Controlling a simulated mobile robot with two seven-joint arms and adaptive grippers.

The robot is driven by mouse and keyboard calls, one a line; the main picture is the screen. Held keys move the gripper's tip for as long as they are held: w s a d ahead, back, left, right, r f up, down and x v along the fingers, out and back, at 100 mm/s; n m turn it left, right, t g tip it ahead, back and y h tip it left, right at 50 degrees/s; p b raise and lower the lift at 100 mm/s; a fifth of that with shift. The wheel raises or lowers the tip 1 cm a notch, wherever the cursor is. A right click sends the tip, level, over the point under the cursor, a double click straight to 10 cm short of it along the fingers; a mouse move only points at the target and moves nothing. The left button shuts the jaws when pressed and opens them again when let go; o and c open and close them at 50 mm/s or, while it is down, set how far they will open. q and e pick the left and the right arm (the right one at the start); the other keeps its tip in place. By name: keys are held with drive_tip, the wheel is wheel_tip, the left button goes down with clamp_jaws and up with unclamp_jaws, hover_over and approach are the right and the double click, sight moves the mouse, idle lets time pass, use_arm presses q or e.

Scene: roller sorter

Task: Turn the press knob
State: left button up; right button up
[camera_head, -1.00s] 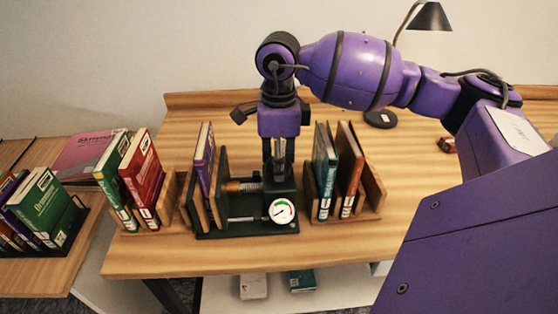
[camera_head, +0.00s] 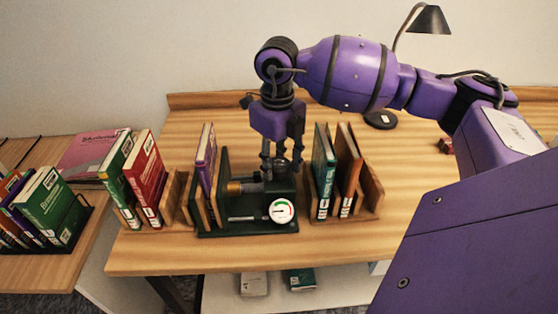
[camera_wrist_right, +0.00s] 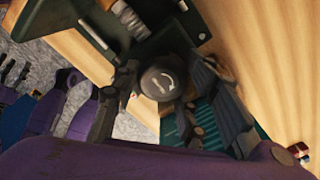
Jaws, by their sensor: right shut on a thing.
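The press (camera_head: 228,205) is a dark green frame on the table, with a brass-coloured screw (camera_head: 243,187) and a round white gauge (camera_head: 281,211). A purple book (camera_head: 203,155) stands in it beside the upright plate. The press knob (camera_wrist_right: 162,79) is a round dark cap with a white curved arrow, clear in the right wrist view. In the head view it is mostly hidden by the fingers. My right gripper (camera_head: 281,165) points down over the press's right end. Its fingers are shut around the knob, one on each side. My left gripper is not in view.
A wooden rack (camera_head: 373,192) with teal and brown books stands close right of the press. Another stand with green and red books (camera_head: 144,165) is to the left. A black lamp (camera_head: 431,19) is at the back right. The table behind the press is clear.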

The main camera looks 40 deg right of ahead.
sight(277, 164)
drive_tip(key=shift+s+a+f+m, duration=0.1)
drive_tip(key=shift+a+f+m, duration=0.1)
drive_tip(key=shift+m, duration=0.3)
drive_tip(key=o, duration=1.1)
drive_tip(key=shift+r, duration=0.1)
drive_tip(key=shift+r, duration=0.1)
drive_tip(key=shift+d+r, duration=0.1)
drive_tip(key=shift+r, duration=0.2)
wheel_tip(277, 164, up, 11)
drive_tip(key=shift+r, duration=0.15)
